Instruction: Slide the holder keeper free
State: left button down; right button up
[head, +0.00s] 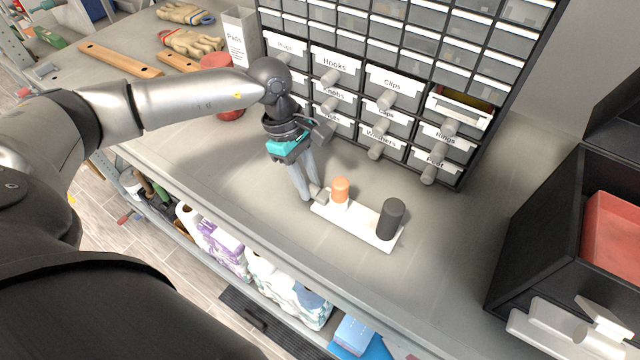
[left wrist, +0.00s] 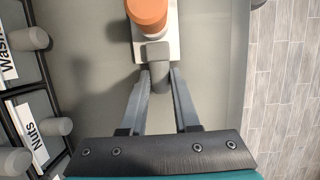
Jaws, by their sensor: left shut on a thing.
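The holder is a white base (head: 369,232) on the grey worktop, bearing an orange-topped piece (head: 341,188) and a black cylinder (head: 391,218). A small grey keeper (head: 320,194) sits at the holder's left end, beside the orange piece. My left gripper (head: 309,195) reaches down to that end and is shut on the keeper. In the left wrist view, the keeper's grey block (left wrist: 158,51) lies against the white base (left wrist: 173,40), and its grey knob stands between the fingertips (left wrist: 161,74). The fingers partly hide the knob in the head view. My right gripper is out of view.
A labelled drawer cabinet (head: 385,70) with protruding knobs stands behind the holder. A black bin (head: 545,230) with a red insert (head: 615,240) is at the right. Gloves (head: 190,42), wooden handles (head: 120,60) and a red can (head: 230,113) lie left. The worktop's front edge is close.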

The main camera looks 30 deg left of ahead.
pick_arm(q)
jog(key=shift+s+a+f, duration=0.1)
jog(key=shift+s+f, duration=0.05)
jog(key=shift+s, duration=0.6)
jog(key=c, duration=0.6)
grip_release()
jog(key=shift+w, duration=0.1)
jog(key=shift+o, duration=0.2)
jog(key=shift+r, duration=0.2)
jog(key=b+v, duration=0.1)
jog(key=v, duration=1.4)
